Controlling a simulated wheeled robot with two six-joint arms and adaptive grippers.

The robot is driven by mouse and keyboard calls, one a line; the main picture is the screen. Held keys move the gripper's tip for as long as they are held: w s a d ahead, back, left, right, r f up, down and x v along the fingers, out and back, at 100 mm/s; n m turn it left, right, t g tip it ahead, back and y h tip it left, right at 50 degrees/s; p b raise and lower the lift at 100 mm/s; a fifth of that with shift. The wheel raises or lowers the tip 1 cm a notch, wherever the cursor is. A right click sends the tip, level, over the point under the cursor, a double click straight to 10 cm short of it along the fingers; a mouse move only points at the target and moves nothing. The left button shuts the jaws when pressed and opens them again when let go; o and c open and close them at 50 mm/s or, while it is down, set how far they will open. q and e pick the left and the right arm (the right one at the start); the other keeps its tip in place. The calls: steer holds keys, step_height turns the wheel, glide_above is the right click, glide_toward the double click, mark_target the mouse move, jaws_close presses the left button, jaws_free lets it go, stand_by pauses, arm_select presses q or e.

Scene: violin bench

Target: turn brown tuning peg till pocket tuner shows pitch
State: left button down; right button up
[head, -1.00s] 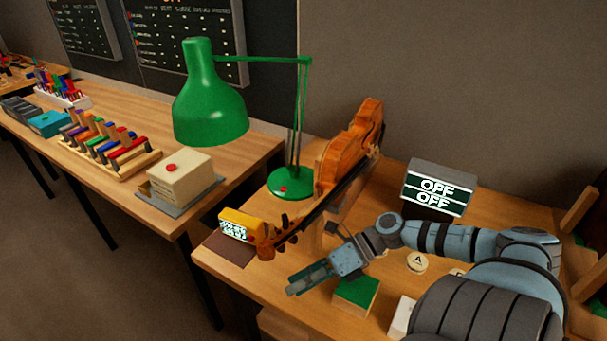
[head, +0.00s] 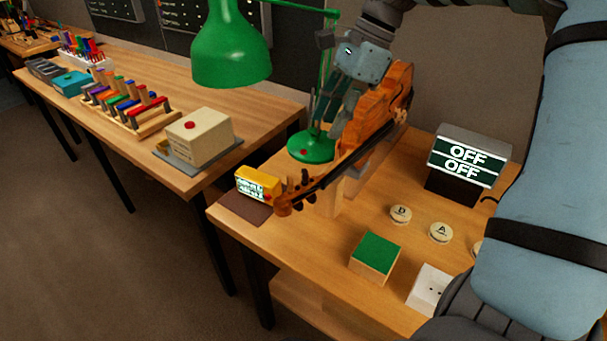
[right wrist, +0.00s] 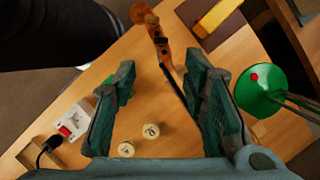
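The violin (head: 382,98) is held tilted on the bench, its scroll end low towards the front left. Several dark pegs (head: 306,180) stick out of its pegbox; I cannot tell which is the brown one. The yellow pocket tuner (head: 258,184) sits beside the scroll, its lit text too small to read. My right gripper (head: 338,114) is by the violin body and lamp. In the right wrist view my right gripper (right wrist: 160,66) is open and empty, with the violin neck (right wrist: 166,58) seen beyond and between its fingers. My left gripper is out of view.
A green lamp (head: 312,148) stands close to my right gripper. A display (head: 468,160) reads OFF twice. Round buttons D (head: 401,214) and A (head: 440,232), a green-topped block (head: 375,254) and a white box (head: 430,288) stand on the bench.

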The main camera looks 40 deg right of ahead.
mark_target(305, 177)
steer(key=b+x, duration=0.1)
steer(key=x, duration=1.1)
steer(key=shift+w+f, duration=0.1)
steer(key=shift+f, duration=0.05)
steer(key=shift+d, duration=0.1)
jaws_close()
steer(key=shift+f+m+b, duration=0.2)
steer(key=shift+m+b, duration=0.3)
steer(key=shift+b, duration=0.25)
steer(key=shift+r+t, duration=0.1)
steer(key=shift+t, duration=0.2)
steer(key=shift+r, duration=0.1)
jaws_free()
